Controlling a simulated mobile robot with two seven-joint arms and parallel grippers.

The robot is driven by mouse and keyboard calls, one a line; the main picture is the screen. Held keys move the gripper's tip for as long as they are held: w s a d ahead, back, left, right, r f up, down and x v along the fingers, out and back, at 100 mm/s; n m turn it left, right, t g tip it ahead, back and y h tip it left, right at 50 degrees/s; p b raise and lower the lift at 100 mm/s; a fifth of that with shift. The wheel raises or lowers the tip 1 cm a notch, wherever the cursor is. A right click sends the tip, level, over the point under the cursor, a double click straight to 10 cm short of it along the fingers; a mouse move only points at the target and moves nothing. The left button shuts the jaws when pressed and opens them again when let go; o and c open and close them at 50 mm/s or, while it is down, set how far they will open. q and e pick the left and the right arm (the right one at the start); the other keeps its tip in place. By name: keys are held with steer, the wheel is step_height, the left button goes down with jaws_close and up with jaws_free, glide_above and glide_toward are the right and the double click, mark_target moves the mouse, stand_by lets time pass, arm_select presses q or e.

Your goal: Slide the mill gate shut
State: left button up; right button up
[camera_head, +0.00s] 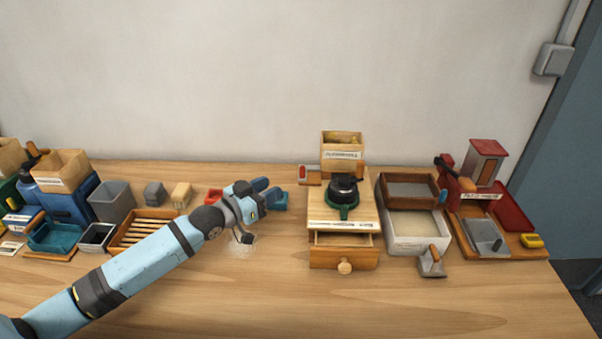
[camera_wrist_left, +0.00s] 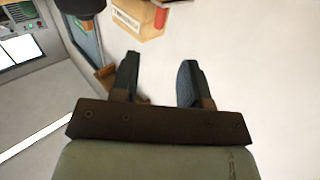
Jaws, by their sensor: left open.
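The mill (camera_head: 342,215) is a wooden box with a black and green grinder on top and a front drawer with a round knob. A wooden hopper (camera_head: 342,148) with brown contents stands at its back; an orange piece (camera_head: 360,169) shows at the hopper's lower right. I cannot make out the gate itself or its position. My left gripper (camera_head: 268,190) is open and empty, left of the mill and apart from it. In the left wrist view its fingers (camera_wrist_left: 157,76) are spread, with a labelled wooden box (camera_wrist_left: 138,15) and an orange-red cylinder (camera_wrist_left: 160,18) beyond. My right gripper is out of view.
A small red-and-wood item (camera_head: 310,175) sits beside the hopper. A sieve and white tray (camera_head: 418,246) and a red machine (camera_head: 484,165) stand right. The front table is mostly clear.

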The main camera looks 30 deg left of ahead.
mark_target(300, 178)
arm_select(q)
steer(key=x, duration=1)
steer(key=shift+w+d+f, duration=0.1)
steer(key=shift+w+d, duration=0.05)
steer(key=shift+w, duration=0.15)
jaws_close()
